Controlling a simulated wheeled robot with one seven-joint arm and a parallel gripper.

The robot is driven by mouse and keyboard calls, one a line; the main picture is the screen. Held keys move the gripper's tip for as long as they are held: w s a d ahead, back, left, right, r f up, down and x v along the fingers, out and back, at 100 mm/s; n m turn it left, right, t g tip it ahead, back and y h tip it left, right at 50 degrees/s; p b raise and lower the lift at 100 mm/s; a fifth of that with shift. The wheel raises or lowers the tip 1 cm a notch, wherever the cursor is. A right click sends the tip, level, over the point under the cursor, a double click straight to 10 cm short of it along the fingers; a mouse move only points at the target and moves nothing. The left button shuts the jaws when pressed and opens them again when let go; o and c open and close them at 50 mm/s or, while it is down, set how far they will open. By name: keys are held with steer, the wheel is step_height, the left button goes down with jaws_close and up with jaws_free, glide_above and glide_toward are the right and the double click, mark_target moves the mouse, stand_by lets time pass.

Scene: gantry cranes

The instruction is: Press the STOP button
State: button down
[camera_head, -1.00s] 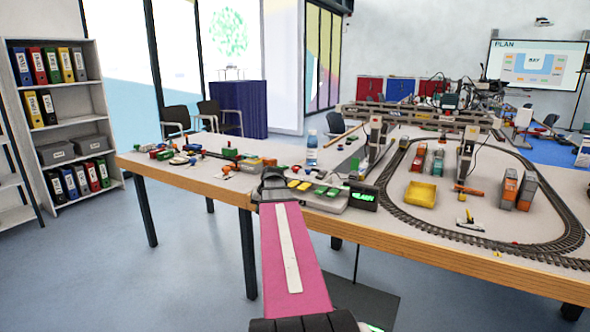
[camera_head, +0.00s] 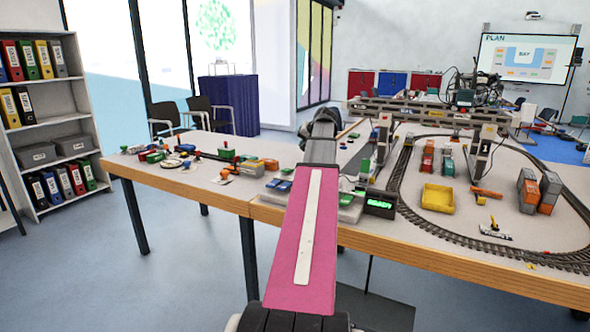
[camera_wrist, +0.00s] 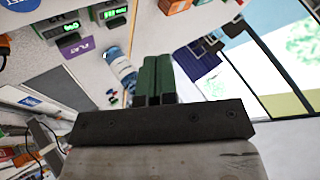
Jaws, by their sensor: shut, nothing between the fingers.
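My gripper (camera_head: 325,122) is raised over the table, with its dark fingers together and nothing between them. In the wrist view, the closed green-black fingers (camera_wrist: 155,78) point over the table. A control panel (camera_head: 348,212) with a green-lit display (camera_head: 379,204) stands at the table's front edge, partly hidden behind my arm. Blue pads (camera_head: 279,185) show left of my arm and a green pad (camera_head: 345,199) right of it. No lettering on these pads is readable, and I cannot make out the STOP button. The gripper touches no button that I can see.
A train track (camera_head: 408,212) loops on the right around a yellow bin (camera_head: 438,197) and several containers. Gantry cranes (camera_head: 484,150) stand there. Small toys (camera_head: 180,158) lie on the left. The wrist view shows a bottle (camera_wrist: 120,68) beside the fingers.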

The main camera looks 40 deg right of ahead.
stand_by(0.4)
steer(key=shift+f, duration=4.35)
steer(key=shift+f, duration=0.4)
steer(key=shift+f, duration=0.35)
steer(key=shift+r, duration=0.75)
steer(key=shift+w, duration=0.1)
